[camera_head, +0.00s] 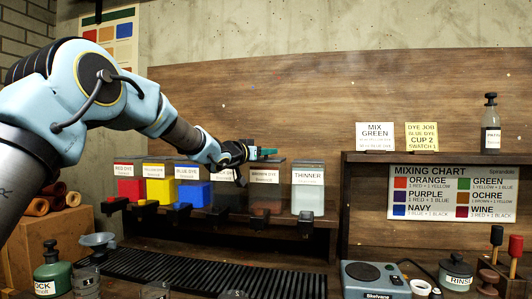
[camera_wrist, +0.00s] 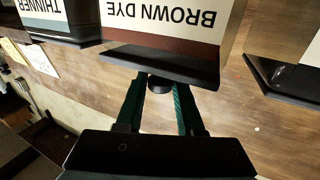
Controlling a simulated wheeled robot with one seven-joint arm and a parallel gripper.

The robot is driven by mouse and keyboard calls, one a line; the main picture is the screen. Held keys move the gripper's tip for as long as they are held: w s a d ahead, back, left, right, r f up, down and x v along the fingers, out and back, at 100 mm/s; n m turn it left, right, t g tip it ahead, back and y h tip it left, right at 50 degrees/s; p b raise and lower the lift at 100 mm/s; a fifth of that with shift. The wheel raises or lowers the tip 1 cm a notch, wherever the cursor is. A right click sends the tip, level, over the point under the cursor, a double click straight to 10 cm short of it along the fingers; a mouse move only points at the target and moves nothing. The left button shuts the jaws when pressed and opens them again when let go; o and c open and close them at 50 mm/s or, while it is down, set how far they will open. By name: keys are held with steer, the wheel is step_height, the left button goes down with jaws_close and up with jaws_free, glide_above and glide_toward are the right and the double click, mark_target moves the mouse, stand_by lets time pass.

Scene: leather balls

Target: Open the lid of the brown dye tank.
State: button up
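The brown dye tank (camera_head: 267,178) stands in the back row between a tank whose label is partly hidden by my arm and the thinner tank. In the wrist view its BROWN DYE label (camera_wrist: 165,18) appears upside down. Its dark lid (camera_wrist: 165,66) lies across the tank and looks closed. A small black knob (camera_wrist: 158,84) projects from the lid. My gripper (camera_wrist: 160,92) has its green fingers on either side of the knob, apart from each other, with no clear grip on it. In the head view my gripper (camera_head: 263,152) is at the tank's top.
The thinner tank (camera_head: 308,188) stands close on the right; the red (camera_head: 130,185), yellow (camera_head: 158,185) and blue dye tanks (camera_head: 192,185) stand left. Black spouts project below them over a ribbed mat (camera_head: 190,270). The wooden back wall (camera_head: 260,90) is behind.

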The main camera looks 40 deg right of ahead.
jaws_close()
stand_by(1.0)
